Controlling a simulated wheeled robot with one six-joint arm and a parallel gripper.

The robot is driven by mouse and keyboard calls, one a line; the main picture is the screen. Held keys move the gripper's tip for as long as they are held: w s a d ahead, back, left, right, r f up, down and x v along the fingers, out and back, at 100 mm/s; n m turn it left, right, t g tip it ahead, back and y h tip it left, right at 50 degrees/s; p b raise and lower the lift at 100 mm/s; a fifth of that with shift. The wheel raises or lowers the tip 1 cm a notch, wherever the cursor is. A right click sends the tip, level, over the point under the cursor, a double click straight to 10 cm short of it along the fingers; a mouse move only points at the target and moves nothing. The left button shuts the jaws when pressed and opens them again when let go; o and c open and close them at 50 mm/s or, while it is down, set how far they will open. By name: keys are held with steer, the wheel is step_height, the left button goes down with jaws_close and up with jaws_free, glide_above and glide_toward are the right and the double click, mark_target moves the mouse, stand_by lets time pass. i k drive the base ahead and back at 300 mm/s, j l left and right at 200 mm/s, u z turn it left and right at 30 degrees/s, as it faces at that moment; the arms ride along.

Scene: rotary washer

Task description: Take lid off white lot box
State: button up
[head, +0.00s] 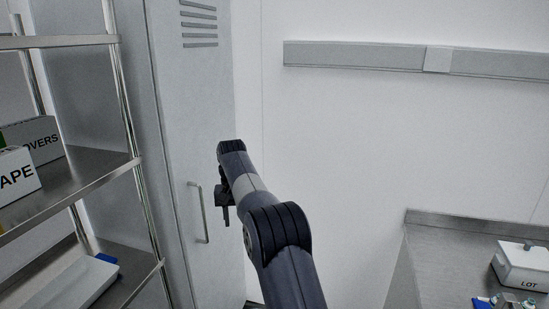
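The white lot box (522,269), marked "LOT", stands on the steel counter at the far right. Its lid (525,248) is on top and has a small dark knob. My gripper (226,215) is at the picture's middle left, in front of the grey locker and far from the box. It is small and dark, seen partly behind my arm, and I cannot tell whether its fingers are apart. I see nothing held in it.
A steel counter (432,262) with a raised back edge fills the lower right. Small blue and metal items (502,301) lie in front of the box. A grey locker (185,120) and a wire-post shelf (85,172) with boxes stand at left.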

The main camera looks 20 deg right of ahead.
mark_target(526, 256)
steer(key=i+z, duration=0.2)
steer(key=z, duration=0.25)
steer(key=i+z, duration=0.2)
steer(key=z, duration=0.3)
steer(key=i+j+z, duration=0.1)
steer(key=z, duration=0.35)
steer(key=i+j+z, duration=0.2)
steer(key=z, duration=0.3)
steer(key=i+j+z, duration=0.2)
steer(key=z, duration=0.25)
steer(key=i+j+z, duration=0.25)
steer(key=z, duration=0.15)
steer(key=i+j+z, duration=0.15)
steer(key=j+z, duration=0.3)
steer(key=i+j+z, duration=0.1)
steer(key=j+z, duration=0.3)
steer(key=i+j+z, duration=0.1)
steer(key=j, duration=0.2)
steer(key=j+z, duration=0.1)
steer(key=j, duration=0.2)
